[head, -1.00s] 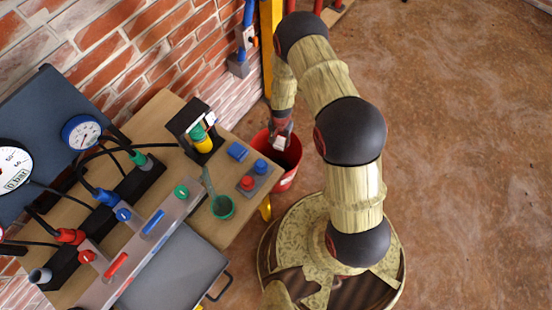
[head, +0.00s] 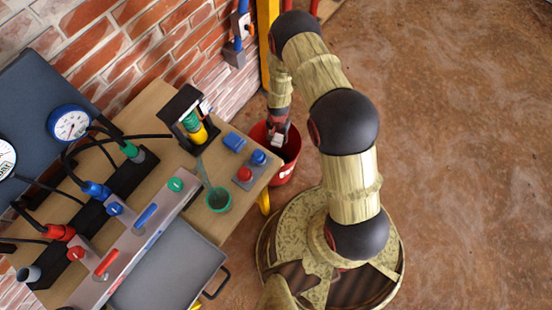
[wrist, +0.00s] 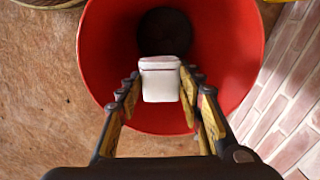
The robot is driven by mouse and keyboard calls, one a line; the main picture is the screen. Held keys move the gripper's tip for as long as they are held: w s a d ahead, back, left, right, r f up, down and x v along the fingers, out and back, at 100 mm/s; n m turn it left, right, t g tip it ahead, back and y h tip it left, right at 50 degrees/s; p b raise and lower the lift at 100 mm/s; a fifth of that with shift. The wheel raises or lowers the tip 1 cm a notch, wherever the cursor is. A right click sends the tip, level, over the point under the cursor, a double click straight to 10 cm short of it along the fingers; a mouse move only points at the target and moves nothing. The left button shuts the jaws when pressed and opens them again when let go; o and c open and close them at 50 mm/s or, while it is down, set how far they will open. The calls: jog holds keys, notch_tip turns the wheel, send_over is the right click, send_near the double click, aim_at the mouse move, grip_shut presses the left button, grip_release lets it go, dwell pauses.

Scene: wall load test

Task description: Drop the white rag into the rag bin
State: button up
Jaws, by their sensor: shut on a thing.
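The white rag (wrist: 160,80) is a small folded block held between the fingers of my gripper (wrist: 160,97) in the wrist view. My gripper is shut on it. The rag also shows as a small white spot in the head view (head: 277,140), below my gripper (head: 278,130). The red rag bin (wrist: 240,50) is under the rag, with its round opening facing the wrist camera. In the head view the bin (head: 286,175) stands on the floor beside the bench, partly hidden by my gripper. A dark round shape (wrist: 165,32) lies inside the bin.
A brick wall (head: 120,45) and yellow post (head: 268,50) are behind. Floor to the right is clear.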

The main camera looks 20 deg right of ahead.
jog(key=o, duration=1.3)
jog(key=shift+r, duration=0.1)
notch_tip(320, 180, up, 12)
dwell(0.3)
jog(key=s+n+g, duration=0.2)
jog(key=s, duration=0.5)
jog(key=s+r+n+t, duration=0.2)
jog(key=s+r, duration=0.3)
jog(key=r, duration=1.2)
jog(key=s+r+n+t+p, duration=0.1)
jog(key=s+r, duration=0.4)
jog(key=r, duration=1.3)
jog(key=s+r+n+t+p, duration=0.1)
jog(key=s+r+t, duration=0.3)
jog(key=r, duration=1.3)
jog(key=shift+s+r+n+t, duration=0.25)
jog(key=shift+s+n, duration=0.2)
jog(key=shift+n, duration=0.45)
